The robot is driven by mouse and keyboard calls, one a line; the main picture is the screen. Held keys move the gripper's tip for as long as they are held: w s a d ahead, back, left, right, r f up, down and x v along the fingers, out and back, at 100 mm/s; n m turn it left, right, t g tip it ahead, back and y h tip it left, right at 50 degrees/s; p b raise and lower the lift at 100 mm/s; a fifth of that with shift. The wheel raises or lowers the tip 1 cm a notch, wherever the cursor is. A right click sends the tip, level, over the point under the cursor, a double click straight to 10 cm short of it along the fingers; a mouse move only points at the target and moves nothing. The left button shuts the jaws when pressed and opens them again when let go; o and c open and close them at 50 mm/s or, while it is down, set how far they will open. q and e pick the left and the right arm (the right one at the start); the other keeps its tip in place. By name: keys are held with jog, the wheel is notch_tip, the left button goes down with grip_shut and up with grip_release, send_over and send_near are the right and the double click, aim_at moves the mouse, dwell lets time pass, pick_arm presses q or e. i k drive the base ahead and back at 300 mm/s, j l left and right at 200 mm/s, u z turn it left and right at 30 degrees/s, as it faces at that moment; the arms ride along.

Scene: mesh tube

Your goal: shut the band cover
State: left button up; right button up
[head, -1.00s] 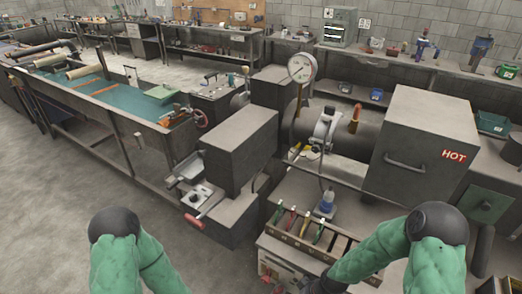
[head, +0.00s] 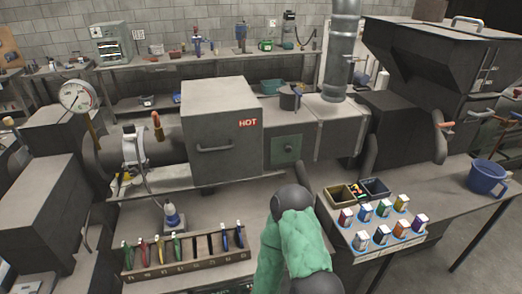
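A large dark grey box cover (head: 222,140) with a front handle and a red HOT label stands around the dark barrel in the head view. It looks like the band cover, and its front and top faces show no visible gap. The barrel (head: 168,148) comes out of its left side, with a silver clamp (head: 134,150) around it. My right arm's green links and dark joint are at the bottom centre, in front of and below the cover. Neither gripper shows in this view.
A rack of coloured-handled tools (head: 186,257) sits below the barrel. A dial gauge (head: 76,96) stands at the left. Small coloured boxes (head: 388,222), open bins (head: 338,195) and a blue bucket (head: 487,178) are on the right bench. A vertical duct (head: 342,50) rises behind.

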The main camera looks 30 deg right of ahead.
aim_at(222, 119)
jog(key=z, duration=0.75)
